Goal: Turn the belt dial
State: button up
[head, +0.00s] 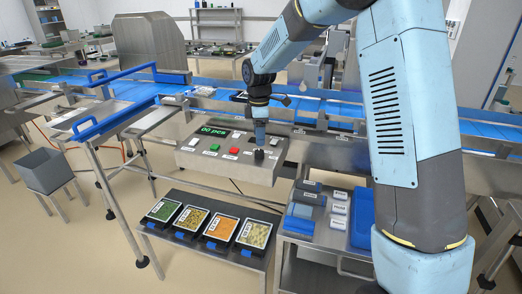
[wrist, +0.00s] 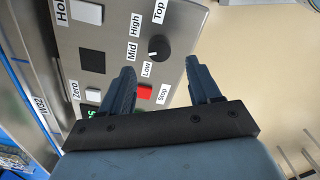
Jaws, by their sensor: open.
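The belt dial (wrist: 160,47) is a round black knob on the grey control panel (wrist: 105,20). Labels Low, Mid, High and Top stand around it in the wrist view. A small white mark on the knob faces roughly the Low label. In the head view the dial (head: 259,155) sits near the panel's right end. My gripper (wrist: 159,66) is open and empty, its two dark fingers reaching towards the panel on either side of the line to the dial. The dial shows beyond the fingertips, apart from them. In the head view my gripper (head: 259,142) points down just above the dial.
A red Stop button (wrist: 145,92) lies close to the left finger. A blue conveyor (head: 335,116) runs behind. Filled trays (head: 209,227) stand on a low rack in front.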

aim_at(259, 151)
notch_tip(259, 151, down, 7)
jog(key=shift+r, duration=0.2)
dwell(0.3)
